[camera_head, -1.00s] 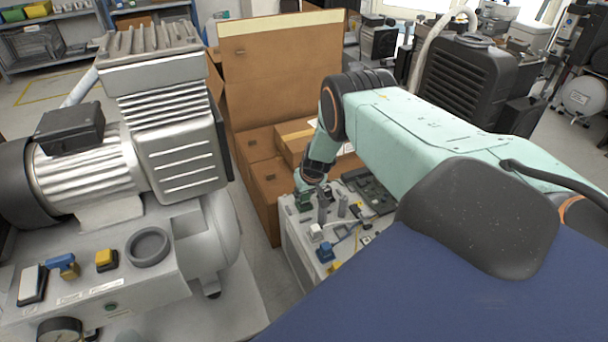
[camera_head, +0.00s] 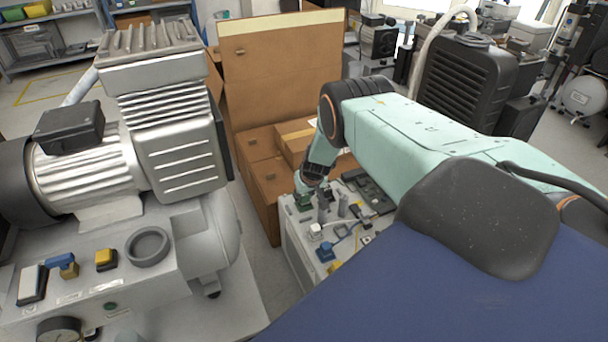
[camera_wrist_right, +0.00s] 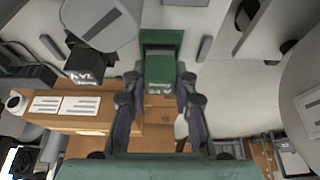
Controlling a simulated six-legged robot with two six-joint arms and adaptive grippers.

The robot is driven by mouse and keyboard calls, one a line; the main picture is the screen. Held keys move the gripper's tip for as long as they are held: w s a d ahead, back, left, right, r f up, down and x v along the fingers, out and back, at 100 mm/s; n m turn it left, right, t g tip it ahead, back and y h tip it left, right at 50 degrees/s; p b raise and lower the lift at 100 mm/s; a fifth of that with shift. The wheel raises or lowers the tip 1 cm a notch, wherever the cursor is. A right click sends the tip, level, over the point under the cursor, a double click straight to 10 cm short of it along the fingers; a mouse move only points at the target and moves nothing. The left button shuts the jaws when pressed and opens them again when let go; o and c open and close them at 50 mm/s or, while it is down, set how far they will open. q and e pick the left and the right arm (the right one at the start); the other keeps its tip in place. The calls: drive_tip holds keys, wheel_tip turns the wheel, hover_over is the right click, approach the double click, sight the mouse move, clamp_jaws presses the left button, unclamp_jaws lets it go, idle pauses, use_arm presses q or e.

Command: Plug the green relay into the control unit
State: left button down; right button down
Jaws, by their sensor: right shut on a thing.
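The green relay (camera_wrist_right: 162,78) is between the fingers of my right gripper (camera_wrist_right: 160,92) in the wrist view, with a pale label on its near face. The right gripper is shut on it. In the head view the right gripper (camera_head: 304,188) is small and dark, low over the far end of a light grey unit (camera_head: 293,240) that appears to be the control unit. A dark green patch (camera_head: 303,201) shows under the fingers. I cannot tell whether the relay touches a socket. My left gripper is not in view.
White (camera_head: 315,230), blue (camera_head: 326,252) and yellow (camera_head: 333,266) parts sit on the grey unit near the gripper, with upright grey posts (camera_head: 323,208). Cardboard boxes (camera_head: 268,185) stand just behind and left. A large compressor (camera_head: 150,130) fills the left side.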

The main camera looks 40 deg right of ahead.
drive_tip(key=shift+f, duration=0.4)
idle(0.3)
drive_tip(key=c, duration=1)
unclamp_jaws()
drive_tip(key=shift+s+f, duration=0.1)
drive_tip(key=shift+f, duration=0.1)
drive_tip(key=shift+c, duration=0.4)
drive_tip(key=shift+o, duration=1.1)
drive_tip(key=shift+o, duration=0.4)
drive_tip(key=shift+s, duration=0.1)
drive_tip(key=shift+r, duration=0.15)
drive_tip(key=shift+w, duration=0.2)
